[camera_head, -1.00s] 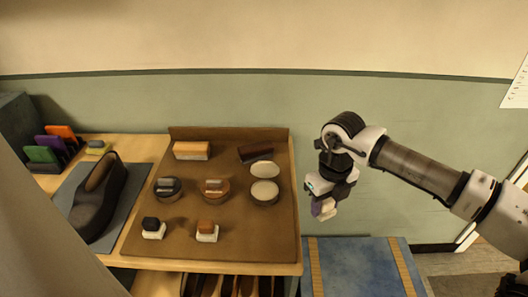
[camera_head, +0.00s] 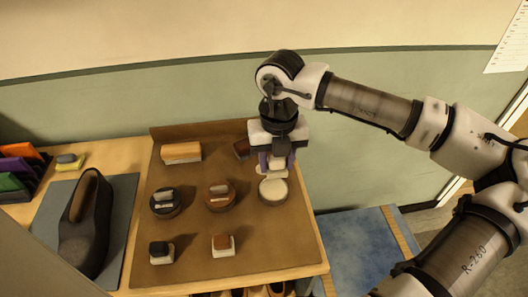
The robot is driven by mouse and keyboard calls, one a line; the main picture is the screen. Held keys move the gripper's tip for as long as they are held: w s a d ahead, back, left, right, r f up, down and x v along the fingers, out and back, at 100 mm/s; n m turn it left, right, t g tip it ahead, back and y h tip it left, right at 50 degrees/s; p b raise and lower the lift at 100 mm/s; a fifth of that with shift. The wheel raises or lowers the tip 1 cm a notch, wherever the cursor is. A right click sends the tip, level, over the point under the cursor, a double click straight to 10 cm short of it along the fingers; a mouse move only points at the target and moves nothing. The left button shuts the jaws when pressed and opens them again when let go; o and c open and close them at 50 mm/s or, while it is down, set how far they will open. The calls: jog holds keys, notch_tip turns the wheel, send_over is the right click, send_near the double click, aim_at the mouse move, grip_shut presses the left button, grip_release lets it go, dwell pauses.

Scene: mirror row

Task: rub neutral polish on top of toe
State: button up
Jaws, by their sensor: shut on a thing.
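A dark shoe (camera_head: 82,236) stands on a grey-blue mat (camera_head: 123,205) at the left. An open tin of cream-coloured polish (camera_head: 273,190) stands at the right of the brown board; a pale disc, maybe its lid (camera_head: 261,171), lies just behind it, partly hidden. My gripper (camera_head: 276,161) is over these, its purplish fingers shut on a small pale applicator (camera_head: 277,165). The applicator is just above or at the tin's back edge; I cannot tell whether it touches.
Dark (camera_head: 165,202) and brown (camera_head: 220,195) polish tins with brushes on them, and black (camera_head: 161,252) and brown-topped (camera_head: 223,244) applicators, stand on the board (camera_head: 190,225). A wooden brush (camera_head: 181,153) lies behind. Coloured cards (camera_head: 18,165) and a yellow-grey sponge (camera_head: 69,161) are far left.

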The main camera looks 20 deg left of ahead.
aim_at(273, 189)
jog(key=shift+a+f, duration=0.1)
jog(key=shift+a, duration=0.15)
jog(key=shift+f+b, duration=1.35)
jog(key=shift+f, duration=1.5)
jog(key=shift+f+b, duration=0.55)
jog(key=shift+b, duration=0.1)
jog(key=shift+b, duration=0.5)
dwell(1.0)
jog(key=shift+r+p, duration=1.4)
jog(key=shift+r, duration=2.1)
